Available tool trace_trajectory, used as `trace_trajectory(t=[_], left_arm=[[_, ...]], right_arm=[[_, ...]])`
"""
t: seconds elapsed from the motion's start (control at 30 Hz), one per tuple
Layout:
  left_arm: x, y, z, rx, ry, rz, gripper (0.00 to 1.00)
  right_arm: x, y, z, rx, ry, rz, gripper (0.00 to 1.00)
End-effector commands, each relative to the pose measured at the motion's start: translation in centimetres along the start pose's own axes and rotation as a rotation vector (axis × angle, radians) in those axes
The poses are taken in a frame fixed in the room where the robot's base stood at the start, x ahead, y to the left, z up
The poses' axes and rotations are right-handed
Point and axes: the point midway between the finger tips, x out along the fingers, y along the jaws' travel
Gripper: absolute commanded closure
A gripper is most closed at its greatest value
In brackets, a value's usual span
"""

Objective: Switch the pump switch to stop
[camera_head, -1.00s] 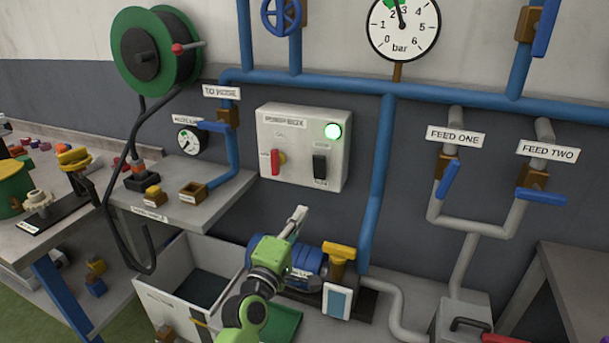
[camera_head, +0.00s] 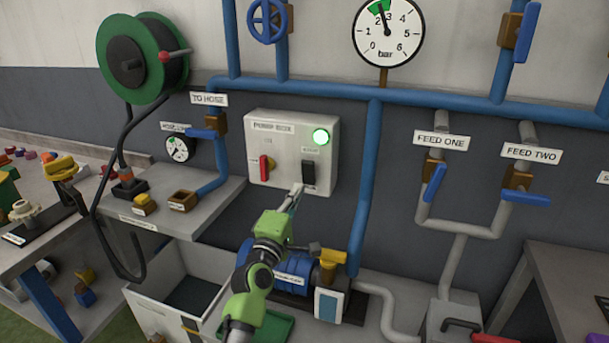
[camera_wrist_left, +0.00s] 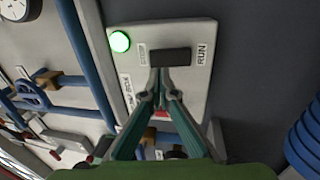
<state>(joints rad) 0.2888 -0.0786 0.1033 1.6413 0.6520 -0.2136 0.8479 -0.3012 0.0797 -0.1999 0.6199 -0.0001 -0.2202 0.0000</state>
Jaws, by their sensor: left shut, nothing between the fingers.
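The pump box (camera_head: 292,150) is a pale wall box with a lit green lamp (camera_head: 321,136), a red lever (camera_head: 265,168) on the left and a black switch (camera_head: 308,172) on the right. In the left wrist view the black switch (camera_wrist_left: 170,56) lies between a RUN label (camera_wrist_left: 203,54) and a smaller label (camera_wrist_left: 142,54) on the lamp side, too small to read surely. My left gripper (camera_head: 297,188) is shut and empty, its tips just beside the switch's lower end. In the left wrist view the tips (camera_wrist_left: 167,72) overlap its edge; I cannot tell contact. My right gripper is not in view.
Below the box stand a blue pump (camera_head: 290,268) with a yellow-brown fitting (camera_head: 329,262) and an open white bin (camera_head: 150,300). A blue vertical pipe (camera_head: 366,190) runs right of the box. A grey shelf (camera_head: 215,200) juts out at left.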

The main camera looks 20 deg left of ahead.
Motion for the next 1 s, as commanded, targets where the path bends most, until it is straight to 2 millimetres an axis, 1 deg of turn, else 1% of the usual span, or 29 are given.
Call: trace_trajectory(t=[0.03,0.2,0.4,0.6,0.9,1.0], left_arm=[[1.0,0.2,0.0,0.001,0.0,0.002,1.0],[3.8,0.2,-0.1,0.002,0.0,0.001,1.0],[5.8,0.1,-0.1,0.0,0.0,0.001,1.0],[6.5,0.0,-0.1,0.0,0.0,0.001,1.0],[6.5,0.0,0.0,0.0,0.0,0.0,1.0],[6.5,0.2,-0.1,0.0,0.001,-0.006,1.0]], right_arm=[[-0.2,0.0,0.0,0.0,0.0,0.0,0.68],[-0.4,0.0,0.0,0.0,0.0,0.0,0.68],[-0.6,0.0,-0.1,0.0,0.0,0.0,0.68],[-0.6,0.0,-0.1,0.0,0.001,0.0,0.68],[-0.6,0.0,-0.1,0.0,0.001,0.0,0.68],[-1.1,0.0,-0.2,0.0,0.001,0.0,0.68]])
